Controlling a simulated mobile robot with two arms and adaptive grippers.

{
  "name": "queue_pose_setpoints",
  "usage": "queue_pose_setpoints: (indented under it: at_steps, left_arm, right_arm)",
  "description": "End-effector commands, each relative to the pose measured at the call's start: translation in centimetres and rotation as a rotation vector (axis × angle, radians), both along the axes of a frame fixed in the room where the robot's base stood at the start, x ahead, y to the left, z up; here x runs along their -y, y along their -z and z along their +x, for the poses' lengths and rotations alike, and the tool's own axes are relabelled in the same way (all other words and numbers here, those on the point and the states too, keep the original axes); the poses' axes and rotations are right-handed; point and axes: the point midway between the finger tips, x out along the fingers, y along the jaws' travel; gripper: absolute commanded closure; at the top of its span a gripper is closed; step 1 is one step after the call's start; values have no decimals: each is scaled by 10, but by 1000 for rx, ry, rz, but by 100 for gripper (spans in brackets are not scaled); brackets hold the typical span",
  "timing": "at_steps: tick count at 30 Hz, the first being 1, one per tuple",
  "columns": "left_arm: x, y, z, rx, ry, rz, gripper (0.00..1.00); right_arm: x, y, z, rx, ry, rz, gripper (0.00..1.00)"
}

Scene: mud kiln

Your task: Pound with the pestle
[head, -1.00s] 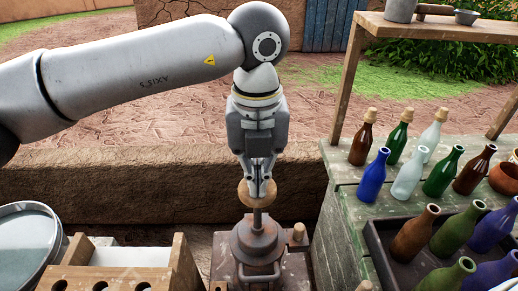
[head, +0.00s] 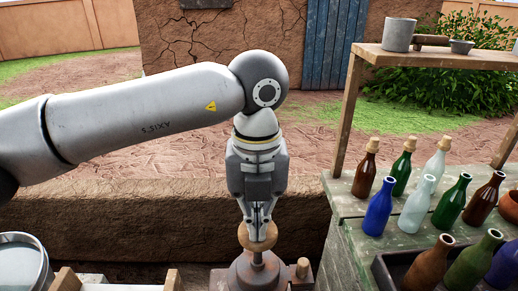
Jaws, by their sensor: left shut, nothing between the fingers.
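The pestle shows as a round wooden knob (head: 243,238) on a short metal rod (head: 257,258). The rod goes down into a rusty, dome-topped metal body (head: 240,277) at the bottom of the view. My left gripper (head: 258,238) points straight down at the knob, its fingertips together over the knob's near face. The fingers are shut with nothing gripped between them. Whether the tips touch the knob is hard to tell. The lower end of the pestle is hidden inside the body. My right gripper is not in view.
Several bottles, such as a blue one (head: 378,207), stand on a green wooden bench (head: 345,215) at right. A dark tray (head: 382,272) holds more bottles. A shelf (head: 425,56) carries a metal mug (head: 399,35). A mud wall (head: 120,215) runs behind; a basin (head: 22,262) is lower left.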

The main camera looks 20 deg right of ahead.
Motion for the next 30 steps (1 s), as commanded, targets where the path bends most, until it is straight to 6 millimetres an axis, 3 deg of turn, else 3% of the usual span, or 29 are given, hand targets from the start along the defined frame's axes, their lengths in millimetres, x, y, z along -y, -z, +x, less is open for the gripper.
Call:
queue_pose_setpoints:
  at_steps: [3,24,30]
  left_arm:
    - [1,-24,0,0,0,-2,100]
    - [1,-138,0,1,0,-3,100]
    - [0,-160,0,1,-1,-1,100]
  right_arm:
    - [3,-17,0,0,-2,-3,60]
    - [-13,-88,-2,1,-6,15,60]
    - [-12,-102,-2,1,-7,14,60]
